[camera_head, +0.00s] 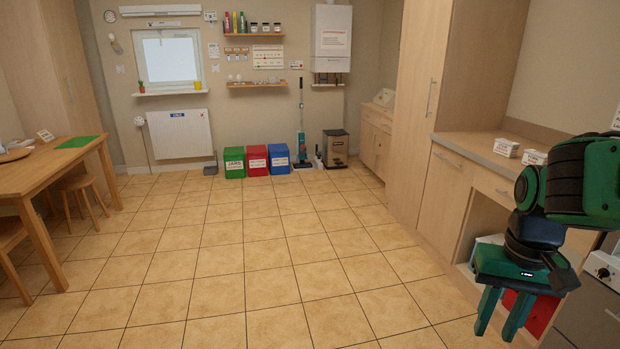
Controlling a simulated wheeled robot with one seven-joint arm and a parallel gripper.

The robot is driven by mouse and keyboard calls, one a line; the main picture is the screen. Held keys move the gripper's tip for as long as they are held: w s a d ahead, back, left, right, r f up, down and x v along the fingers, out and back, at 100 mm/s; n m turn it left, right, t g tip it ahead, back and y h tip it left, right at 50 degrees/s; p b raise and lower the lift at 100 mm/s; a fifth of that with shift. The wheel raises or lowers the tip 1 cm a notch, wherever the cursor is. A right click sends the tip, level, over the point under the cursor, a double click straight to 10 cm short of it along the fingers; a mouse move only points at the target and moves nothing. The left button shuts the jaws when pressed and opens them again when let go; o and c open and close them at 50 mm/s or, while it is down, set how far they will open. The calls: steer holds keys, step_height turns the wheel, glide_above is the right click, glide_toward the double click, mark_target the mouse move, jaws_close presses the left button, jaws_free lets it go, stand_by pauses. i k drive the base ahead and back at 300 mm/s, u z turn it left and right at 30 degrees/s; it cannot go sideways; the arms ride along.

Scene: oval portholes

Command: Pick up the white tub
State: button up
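Two small white labelled containers stand on the counter at the right: one (506,147) farther back and another (534,157) nearer, partly beside my arm. Either may be the white tub; their labels are too small to read. My gripper (495,334) hangs at the lower right, fingers pointing down with a gap between them and nothing seen in it. It is well below the two containers in the picture and apart from them.
A wooden table (30,178) with stools stands at the left. Green, red and blue bins (256,161) line the back wall. A tall cupboard (423,110) adjoins the counter (478,146). The tiled floor (240,260) in the middle is clear.

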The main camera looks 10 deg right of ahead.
mark_target(506, 149)
steer(key=z, duration=0.55)
steer(key=i, duration=1)
steer(key=z, duration=0.85)
steer(key=i, duration=0.35)
steer(key=z, duration=0.1)
